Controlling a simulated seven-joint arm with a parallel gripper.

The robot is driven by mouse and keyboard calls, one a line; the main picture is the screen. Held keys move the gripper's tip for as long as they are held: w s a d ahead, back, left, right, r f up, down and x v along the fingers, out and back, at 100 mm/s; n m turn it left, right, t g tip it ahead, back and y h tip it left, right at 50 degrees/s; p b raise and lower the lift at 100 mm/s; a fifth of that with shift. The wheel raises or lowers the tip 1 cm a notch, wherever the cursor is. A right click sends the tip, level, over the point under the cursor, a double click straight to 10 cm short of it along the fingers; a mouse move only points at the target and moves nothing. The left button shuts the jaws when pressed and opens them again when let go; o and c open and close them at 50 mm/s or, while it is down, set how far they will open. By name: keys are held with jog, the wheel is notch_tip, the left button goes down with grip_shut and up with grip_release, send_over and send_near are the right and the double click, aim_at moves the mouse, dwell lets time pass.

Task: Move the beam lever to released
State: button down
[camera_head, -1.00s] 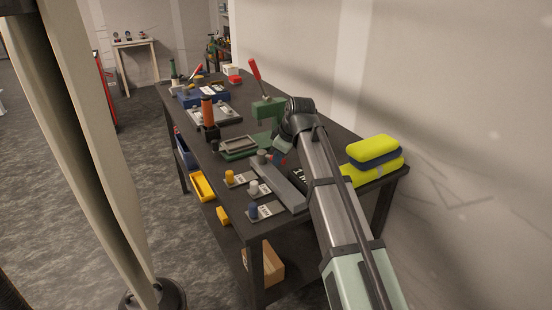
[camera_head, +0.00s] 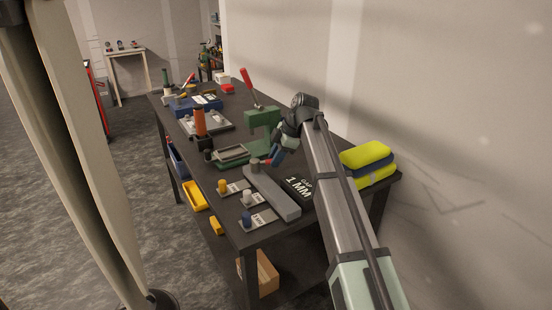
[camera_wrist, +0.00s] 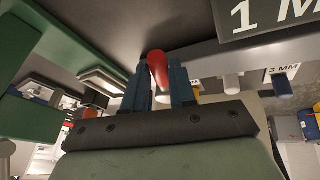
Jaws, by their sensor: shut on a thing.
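The beam lever shows as a red handle (camera_wrist: 157,68) between the blue fingers of my gripper (camera_wrist: 160,85) in the wrist view. My gripper is shut on it. In the head view my gripper (camera_head: 273,159) is low over the bench, at the far end of the long grey beam (camera_head: 272,195). Only a little red shows beside the fingers there. The lever's pivot and lower part are hidden, and I cannot tell its exact angle.
A green press (camera_head: 263,118) with a separate red-handled lever (camera_head: 246,82) stands just beyond my gripper. A black "GAP 1 MM" plate (camera_head: 299,188) lies right of the beam. Small knobbed plates (camera_head: 258,221) lie left of it.

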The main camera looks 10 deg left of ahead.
jog(key=shift+w, duration=0.1)
dwell(0.4)
jog(key=c, duration=0.9)
grip_release()
jog(key=shift+r, duration=0.1)
jog(key=v, duration=1.3)
jog(key=shift+d+r, duration=0.15)
jog(key=shift+r, duration=0.1)
